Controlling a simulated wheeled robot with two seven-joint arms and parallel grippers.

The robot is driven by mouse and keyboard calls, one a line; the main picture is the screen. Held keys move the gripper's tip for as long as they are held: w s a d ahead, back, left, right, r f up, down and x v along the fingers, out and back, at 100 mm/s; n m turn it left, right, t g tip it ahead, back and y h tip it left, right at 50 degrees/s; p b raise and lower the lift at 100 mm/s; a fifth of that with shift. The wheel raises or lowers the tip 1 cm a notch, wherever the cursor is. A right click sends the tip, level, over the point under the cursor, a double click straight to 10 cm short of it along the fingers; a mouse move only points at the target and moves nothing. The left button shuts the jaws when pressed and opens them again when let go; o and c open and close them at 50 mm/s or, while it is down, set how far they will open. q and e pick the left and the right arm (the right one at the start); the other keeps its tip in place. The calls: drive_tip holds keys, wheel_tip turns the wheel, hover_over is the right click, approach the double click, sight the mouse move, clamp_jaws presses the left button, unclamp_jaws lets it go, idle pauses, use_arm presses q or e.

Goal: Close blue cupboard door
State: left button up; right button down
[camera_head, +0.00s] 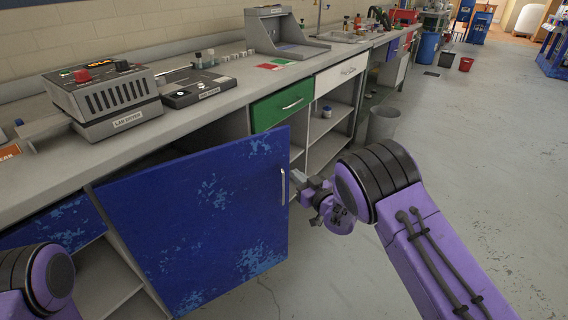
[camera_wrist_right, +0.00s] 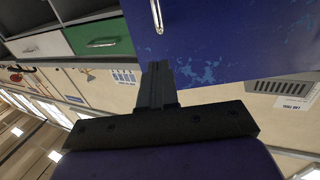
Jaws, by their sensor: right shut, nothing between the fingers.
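The blue cupboard door (camera_head: 200,220) hangs open from the counter, its worn blue face toward me, with a metal handle (camera_head: 283,187) near its right edge. My right gripper (camera_head: 299,187) is shut and empty at the door's right edge, close to the handle; I cannot tell whether it touches. In the right wrist view the blue door (camera_wrist_right: 230,40) fills the upper right, with its handle (camera_wrist_right: 156,15) just above the shut fingers (camera_wrist_right: 157,70). Of my left arm only a purple link shows at the lower left; its gripper is out of view.
The grey counter (camera_head: 225,85) runs along the wall, carrying a lab dryer (camera_head: 105,97). A green drawer (camera_head: 283,105) and open shelves lie right of the door. A grey bin (camera_head: 382,124) stands beyond.

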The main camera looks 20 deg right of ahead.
sight(279, 159)
drive_tip(key=x, duration=0.8)
